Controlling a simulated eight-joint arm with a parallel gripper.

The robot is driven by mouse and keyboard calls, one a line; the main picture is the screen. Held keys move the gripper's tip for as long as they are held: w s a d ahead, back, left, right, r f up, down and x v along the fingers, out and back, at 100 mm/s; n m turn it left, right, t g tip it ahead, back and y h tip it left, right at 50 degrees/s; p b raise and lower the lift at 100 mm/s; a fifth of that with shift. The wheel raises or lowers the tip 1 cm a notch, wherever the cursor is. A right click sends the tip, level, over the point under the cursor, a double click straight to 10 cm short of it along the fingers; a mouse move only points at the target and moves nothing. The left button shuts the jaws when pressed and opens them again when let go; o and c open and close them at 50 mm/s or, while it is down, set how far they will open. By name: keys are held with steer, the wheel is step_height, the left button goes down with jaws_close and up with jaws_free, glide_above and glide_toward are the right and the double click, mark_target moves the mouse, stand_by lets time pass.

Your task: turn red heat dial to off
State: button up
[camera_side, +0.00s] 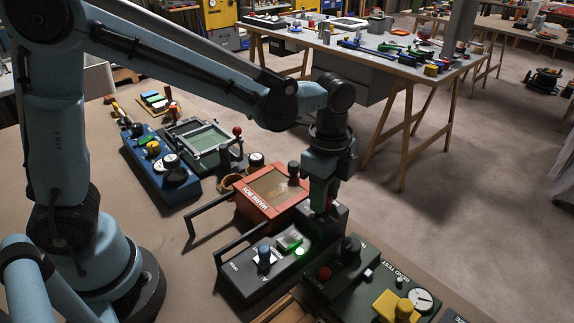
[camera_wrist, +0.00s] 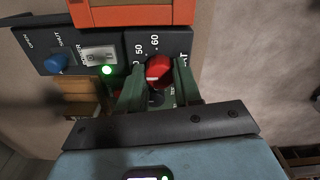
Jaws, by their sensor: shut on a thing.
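The red heat dial (camera_wrist: 159,69) sits on the right end of a dark control panel (camera_wrist: 118,52) in the wrist view, beside printed marks 50 and 60. My gripper (camera_wrist: 160,76) has its two green fingers on either side of the dial, shut on it. In the side view my gripper (camera_side: 325,200) points down at the far right end of the same panel (camera_side: 240,284), and the fingers mostly hide the dial.
The panel also has a blue knob (camera_side: 264,256), a switch (camera_side: 289,241) and a lit green lamp (camera_side: 300,252). An orange warm box (camera_side: 244,190) stands behind it. Another dark box (camera_side: 345,270) with a red button stands close on the right. A blue box (camera_side: 160,166) is farther left.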

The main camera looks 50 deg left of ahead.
steer(key=shift+n, duration=0.4)
steer(key=n, duration=0.3)
steer(key=shift+n, duration=0.4)
steer(key=n, duration=0.8)
steer(key=shift+n, duration=1.6)
steer(key=o, duration=1)
steer(key=shift+o, duration=0.2)
